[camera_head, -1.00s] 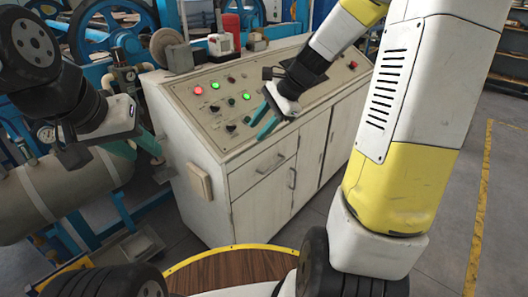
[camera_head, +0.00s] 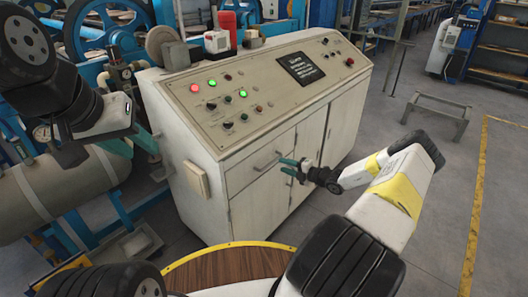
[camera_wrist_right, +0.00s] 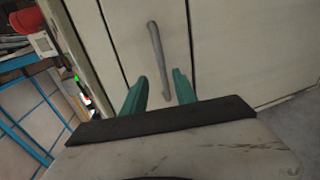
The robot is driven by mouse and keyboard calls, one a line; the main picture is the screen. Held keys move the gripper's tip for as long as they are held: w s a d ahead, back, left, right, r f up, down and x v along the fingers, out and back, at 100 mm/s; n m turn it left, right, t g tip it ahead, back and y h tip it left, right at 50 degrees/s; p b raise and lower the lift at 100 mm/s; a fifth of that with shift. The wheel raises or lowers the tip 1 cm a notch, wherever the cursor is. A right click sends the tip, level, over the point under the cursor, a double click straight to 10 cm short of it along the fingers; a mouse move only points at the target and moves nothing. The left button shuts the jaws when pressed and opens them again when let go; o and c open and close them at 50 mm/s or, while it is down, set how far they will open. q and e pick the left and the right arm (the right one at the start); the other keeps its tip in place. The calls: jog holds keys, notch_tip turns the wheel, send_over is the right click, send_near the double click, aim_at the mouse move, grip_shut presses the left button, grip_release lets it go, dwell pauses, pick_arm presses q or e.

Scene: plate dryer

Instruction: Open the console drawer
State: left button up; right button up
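The white console (camera_head: 215,150) stands in the middle of the head view. Its drawer (camera_head: 250,172) is the narrow panel at the upper left of the front, and it looks closed and flush. The drawer's bar handle (camera_head: 266,164) also shows in the right wrist view (camera_wrist_right: 157,58). My right gripper (camera_head: 283,166) is open in front of the console, by the right end of this handle. In the wrist view its teal fingers (camera_wrist_right: 159,90) lie on either side of the handle's near end; contact cannot be told. My left gripper (camera_head: 138,147) is open and empty left of the console.
Cabinet doors (camera_head: 312,135) lie below and right of the drawer. A sloped panel with buttons and a screen (camera_head: 300,67) tops the console. A grey tank (camera_head: 65,190) and blue machinery stand at the left. The floor to the right is open, with a low metal stand (camera_head: 436,113).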

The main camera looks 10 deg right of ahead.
aim_at(273, 161)
jog(key=shift+f+x, duration=0.2)
jog(key=shift+x, duration=3.65)
jog(key=shift+d, duration=0.15)
grip_shut()
